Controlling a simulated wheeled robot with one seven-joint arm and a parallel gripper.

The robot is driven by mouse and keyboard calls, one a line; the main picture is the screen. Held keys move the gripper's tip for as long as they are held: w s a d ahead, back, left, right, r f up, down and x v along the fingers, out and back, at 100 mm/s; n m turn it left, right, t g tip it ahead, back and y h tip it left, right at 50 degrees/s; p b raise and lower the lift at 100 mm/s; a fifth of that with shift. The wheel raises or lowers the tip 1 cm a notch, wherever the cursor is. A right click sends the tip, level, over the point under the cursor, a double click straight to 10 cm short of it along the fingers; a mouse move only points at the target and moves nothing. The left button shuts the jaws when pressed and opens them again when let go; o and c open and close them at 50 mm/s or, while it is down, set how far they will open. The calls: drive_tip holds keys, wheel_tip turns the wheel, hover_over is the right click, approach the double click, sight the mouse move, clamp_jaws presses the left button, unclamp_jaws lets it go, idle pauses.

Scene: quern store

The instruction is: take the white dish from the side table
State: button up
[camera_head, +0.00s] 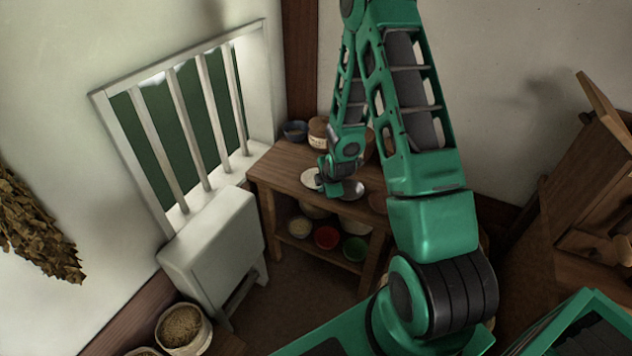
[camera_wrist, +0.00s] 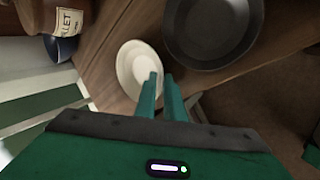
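The white dish (camera_head: 311,179) lies on the top of the wooden side table (camera_head: 283,164), near its front left edge. In the wrist view the white dish (camera_wrist: 130,68) is a shallow round dish just beyond my fingers. My gripper (camera_head: 331,191) is low over the table, at the dish's right side. In the wrist view its two green fingers (camera_wrist: 161,76) stand a small gap apart. The left finger overlaps the dish's near right rim, and the right finger lies outside it. I cannot tell whether they touch the rim.
A dark grey bowl (camera_wrist: 212,30) stands close to the right of the dish. A labelled jar (camera_wrist: 60,15) and a blue bowl (camera_head: 295,131) stand at the back of the table. A red bowl (camera_head: 326,237) and a green bowl (camera_head: 355,249) sit on the lower shelf.

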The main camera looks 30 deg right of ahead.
drive_tip(key=shift+c, duration=0.3)
clamp_jaws()
drive_tip(key=shift+r, duration=0.15)
